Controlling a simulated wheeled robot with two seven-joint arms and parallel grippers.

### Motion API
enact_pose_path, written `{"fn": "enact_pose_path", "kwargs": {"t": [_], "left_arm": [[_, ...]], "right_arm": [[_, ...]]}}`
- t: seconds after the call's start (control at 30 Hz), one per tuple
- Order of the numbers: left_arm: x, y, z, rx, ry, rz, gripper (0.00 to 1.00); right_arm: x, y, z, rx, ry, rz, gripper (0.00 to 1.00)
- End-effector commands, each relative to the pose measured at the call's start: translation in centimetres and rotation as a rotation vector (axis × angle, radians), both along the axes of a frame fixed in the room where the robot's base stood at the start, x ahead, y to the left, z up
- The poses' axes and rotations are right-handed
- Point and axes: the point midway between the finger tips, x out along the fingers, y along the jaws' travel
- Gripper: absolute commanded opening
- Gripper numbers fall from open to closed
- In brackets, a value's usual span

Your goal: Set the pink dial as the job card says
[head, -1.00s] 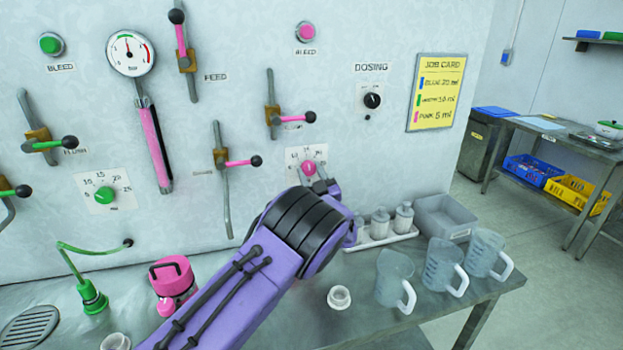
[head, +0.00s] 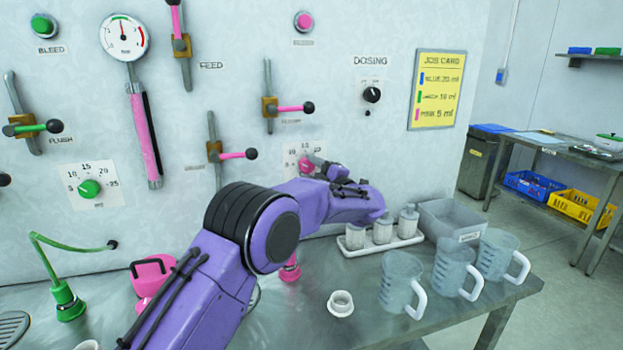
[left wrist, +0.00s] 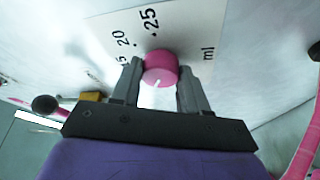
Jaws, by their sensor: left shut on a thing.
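The pink dial (head: 306,166) sits on a white scale plate on the wall panel. My left gripper (head: 314,169) reaches it from the right side and partly covers it. In the left wrist view my left gripper (left wrist: 160,70) is shut on the pink dial (left wrist: 160,67), one finger on each side. The dial's white mark points toward the gripper body, away from the visible 20 and 25. The job card (head: 437,90) is yellow and lists blue 20 ml, green 10 ml and pink 5 ml. My right gripper is out of view.
A black dosing knob (head: 372,95) is up and right of the pink dial. A pink-handled lever (head: 237,154) is to its left. Small white-lidded bottles on a tray (head: 383,246), a grey bin (head: 452,221) and clear jugs (head: 403,283) stand on the bench below.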

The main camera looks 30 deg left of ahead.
Motion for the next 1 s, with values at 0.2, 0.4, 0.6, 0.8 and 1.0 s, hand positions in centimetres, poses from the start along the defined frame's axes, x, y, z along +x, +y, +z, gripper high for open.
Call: {"fn": "enact_pose_path", "kwargs": {"t": [0.2,0.4,0.6,0.8,1.0], "left_arm": [[0.0,0.0,-0.4,-0.133,-0.149,0.002,0.14],[0.0,0.0,-0.2,-0.234,-0.267,0.002,0.14],[0.0,0.0,0.0,-0.307,-0.354,0.001,0.14],[0.0,-0.1,0.1,-0.349,-0.403,0.001,0.14],[0.0,-0.1,0.1,-0.365,-0.421,0.001,0.14]], "right_arm": [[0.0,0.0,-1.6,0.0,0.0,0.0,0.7],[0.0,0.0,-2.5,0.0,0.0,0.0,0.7],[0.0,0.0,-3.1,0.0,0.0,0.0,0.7],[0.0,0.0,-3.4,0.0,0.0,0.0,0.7],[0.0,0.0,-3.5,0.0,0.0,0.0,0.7]]}}
